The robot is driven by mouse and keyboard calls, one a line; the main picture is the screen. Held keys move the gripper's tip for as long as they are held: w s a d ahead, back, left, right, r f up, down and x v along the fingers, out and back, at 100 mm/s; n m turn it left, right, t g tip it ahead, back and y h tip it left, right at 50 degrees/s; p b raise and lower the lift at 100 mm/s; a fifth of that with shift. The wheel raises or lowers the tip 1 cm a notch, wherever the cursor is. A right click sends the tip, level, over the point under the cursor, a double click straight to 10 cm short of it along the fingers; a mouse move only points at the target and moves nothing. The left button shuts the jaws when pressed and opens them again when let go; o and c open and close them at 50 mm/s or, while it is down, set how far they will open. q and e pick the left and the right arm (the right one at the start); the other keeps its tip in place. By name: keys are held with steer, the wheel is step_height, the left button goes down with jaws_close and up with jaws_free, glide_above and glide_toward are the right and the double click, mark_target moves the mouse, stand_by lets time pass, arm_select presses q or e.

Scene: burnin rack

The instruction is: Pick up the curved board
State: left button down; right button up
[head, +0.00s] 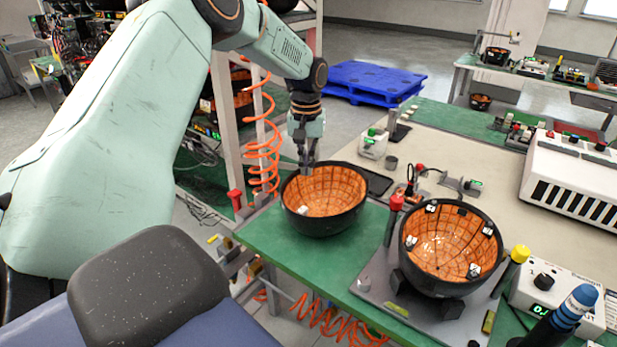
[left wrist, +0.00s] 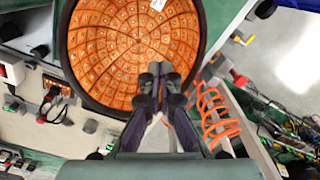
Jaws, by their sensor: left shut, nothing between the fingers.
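A curved board, a black bowl with an orange tiled inside (head: 325,189), sits on the green mat at the table's left end. It fills the top of the left wrist view (left wrist: 130,45). A small white tag lies inside it. My left gripper (head: 307,172) points down at the far-left rim of this bowl. Its fingers are shut and empty, and in the left wrist view the fingertips (left wrist: 160,72) overlap the rim. I cannot tell whether they touch it. A second orange-lined bowl (head: 450,240) with several white clips rests on a grey fixture to the right. My right gripper is not in view.
A red-capped post (head: 395,203) and a yellow-capped post (head: 520,255) flank the second bowl. An orange coiled hose (head: 265,150) hangs by a white rack post behind the gripper. A white vented box (head: 570,180) stands at right. The beige tabletop has some clear room.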

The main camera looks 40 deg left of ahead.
arm_select(q)
step_height(320, 180, down, 8)
steer(key=shift+d+f+b, duration=0.15)
steer(key=shift+f+b, duration=0.05)
steer(key=shift+b, duration=0.2)
steer(key=shift+s+d+f, duration=0.1)
steer(key=shift+s, duration=0.2)
steer(key=shift+s+d+p, duration=0.2)
steer(key=shift+s+p, duration=0.1)
steer(key=shift+s+d, duration=0.6)
steer(key=shift+d, duration=0.15)
steer(key=shift+s+d, duration=0.1)
steer(key=shift+s, duration=0.25)
steer(key=shift+f, duration=0.1)
steer(key=shift+p, duration=0.35)
